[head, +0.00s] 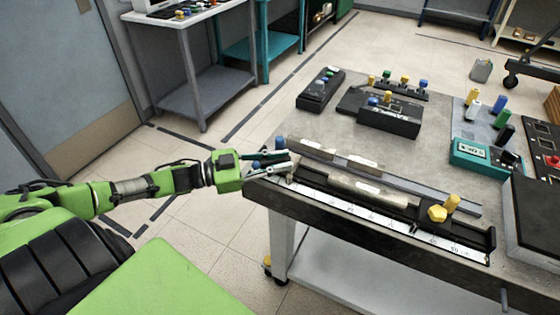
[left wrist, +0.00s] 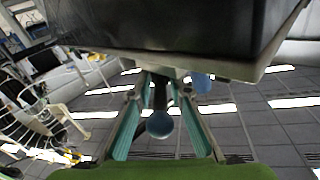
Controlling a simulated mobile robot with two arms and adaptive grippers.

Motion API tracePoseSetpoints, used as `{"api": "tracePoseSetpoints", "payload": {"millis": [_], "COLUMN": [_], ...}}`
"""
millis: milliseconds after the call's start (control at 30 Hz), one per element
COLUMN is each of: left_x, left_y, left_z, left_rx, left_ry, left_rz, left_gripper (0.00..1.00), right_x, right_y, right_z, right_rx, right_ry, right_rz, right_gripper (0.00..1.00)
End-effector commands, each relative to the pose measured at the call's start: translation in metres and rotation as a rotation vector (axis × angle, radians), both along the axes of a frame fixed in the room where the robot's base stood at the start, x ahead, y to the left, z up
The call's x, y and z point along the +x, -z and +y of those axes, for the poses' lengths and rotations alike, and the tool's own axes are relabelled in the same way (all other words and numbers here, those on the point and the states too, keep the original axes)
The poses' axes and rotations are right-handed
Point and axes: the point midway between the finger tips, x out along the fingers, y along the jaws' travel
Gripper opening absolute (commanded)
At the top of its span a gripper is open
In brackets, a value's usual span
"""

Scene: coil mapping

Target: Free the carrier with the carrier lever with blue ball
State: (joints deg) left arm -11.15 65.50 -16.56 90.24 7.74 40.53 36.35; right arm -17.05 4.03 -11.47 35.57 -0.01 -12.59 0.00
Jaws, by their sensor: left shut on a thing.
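My left gripper (head: 290,165) is at the left end of a bench track with a white scale (head: 370,218). In the left wrist view, its teal fingers (left wrist: 160,82) close around a dark lever with a blue ball (left wrist: 159,125), the ball lying between the fingers. A second blue ball (left wrist: 201,83) hangs just right of the fingers; a blue knob also shows above the gripper in the head view (head: 279,143). A silver cylinder (head: 366,190) lies along the track. Which part is the carrier is unclear. My right gripper is out of view.
A long grey bar (head: 400,182) lies behind the cylinder. Black boxes with coloured knobs (head: 388,118) stand farther back on the bench. A teal meter (head: 480,158) is at right. Floor left of the bench is clear.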

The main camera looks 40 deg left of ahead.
Motion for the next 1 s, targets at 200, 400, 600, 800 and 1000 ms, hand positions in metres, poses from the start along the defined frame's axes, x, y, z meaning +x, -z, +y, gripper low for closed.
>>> {"api": "tracePoseSetpoints", "payload": {"millis": [200,400,600,800,1000], "left_x": [0.0,0.0,-0.011,-0.032,-0.053], "left_y": [0.0,0.0,0.002,0.003,0.003], "left_z": [0.001,0.001,0.01,0.027,0.044], "left_rx": [0.003,0.001,0.003,0.003,0.004], "left_ry": [-0.002,-0.002,-0.002,-0.002,-0.001], "left_rz": [-0.001,0.0,0.004,0.006,0.006], "left_gripper": [0.26,0.26,0.26,0.26,0.26], "right_x": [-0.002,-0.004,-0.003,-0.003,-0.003], "right_y": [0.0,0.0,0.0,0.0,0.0], "right_z": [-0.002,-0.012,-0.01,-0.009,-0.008], "right_rx": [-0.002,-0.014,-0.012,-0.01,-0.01], "right_ry": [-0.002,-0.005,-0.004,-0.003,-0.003], "right_rz": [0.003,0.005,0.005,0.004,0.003], "right_gripper": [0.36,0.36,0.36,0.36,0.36]}}
